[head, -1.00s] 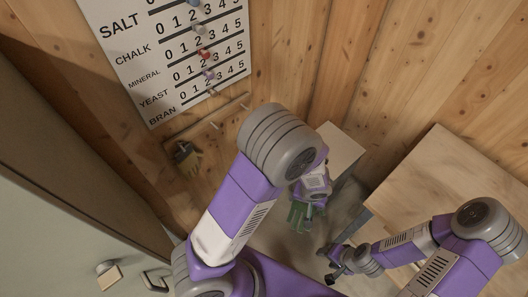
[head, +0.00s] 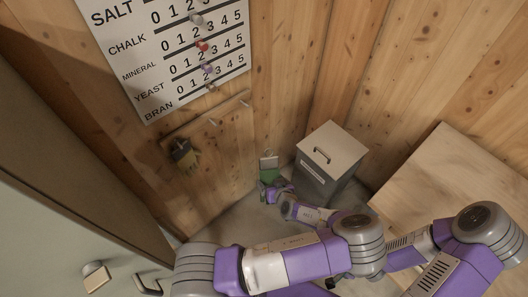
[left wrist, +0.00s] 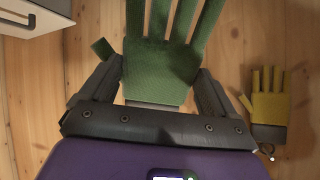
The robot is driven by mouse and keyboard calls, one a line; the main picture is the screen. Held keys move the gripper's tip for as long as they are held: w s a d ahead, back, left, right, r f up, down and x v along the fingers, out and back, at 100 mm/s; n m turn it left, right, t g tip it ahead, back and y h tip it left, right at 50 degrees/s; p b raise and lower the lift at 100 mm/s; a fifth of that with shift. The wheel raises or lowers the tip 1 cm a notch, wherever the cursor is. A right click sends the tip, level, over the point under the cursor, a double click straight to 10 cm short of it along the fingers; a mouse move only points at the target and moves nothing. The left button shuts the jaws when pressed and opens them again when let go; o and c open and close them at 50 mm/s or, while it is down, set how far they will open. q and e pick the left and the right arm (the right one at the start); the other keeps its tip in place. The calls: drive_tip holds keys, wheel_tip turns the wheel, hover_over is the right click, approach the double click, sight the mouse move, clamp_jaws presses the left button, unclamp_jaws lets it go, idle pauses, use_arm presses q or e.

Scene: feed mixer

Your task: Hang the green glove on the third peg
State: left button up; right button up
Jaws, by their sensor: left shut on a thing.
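The green glove (head: 269,174) is held in my left gripper (head: 271,187), in front of the wood wall and below the pegs. In the left wrist view the green glove (left wrist: 158,65) sits between both fingers, gripped near its dark cuff. A peg rail (head: 228,113) runs along the wall under the chart. A yellow glove (head: 187,156) hangs at its left end, hiding the peg there; it also shows in the left wrist view (left wrist: 267,105). The middle peg (head: 213,122) and the right-hand peg (head: 244,103) are bare. My right gripper (head: 332,283) is mostly hidden behind my left arm.
A grey lidded bin (head: 328,160) stands in the corner right of the green glove. A wooden table (head: 455,185) fills the right side. A chart with sliders (head: 185,50) is above the rail. A grey door (head: 60,220) is at left.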

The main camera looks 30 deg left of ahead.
sight(266, 163)
use_arm(q)
drive_tip(key=shift+t+y, duration=0.3)
drive_tip(key=shift+y, duration=0.5)
drive_tip(key=w+a+r, duration=0.4)
drive_tip(key=r, duration=0.1)
drive_tip(key=shift+a+r+b, duration=0.2)
drive_tip(key=shift+a+b, duration=0.1)
drive_tip(key=shift+a, duration=0.05)
wheel_tip(266, 163, up, 5)
drive_tip(key=w+a, duration=0.2)
drive_tip(key=w+a+f+b, duration=0.1)
drive_tip(key=w+a+b, duration=0.3)
drive_tip(key=a, duration=0.5)
drive_tip(key=shift+f+t+y, duration=0.3)
drive_tip(key=shift+f, duration=0.05)
drive_tip(key=shift+a, duration=0.15)
drive_tip(key=o, duration=0.8)
drive_tip(key=shift+s, duration=0.1)
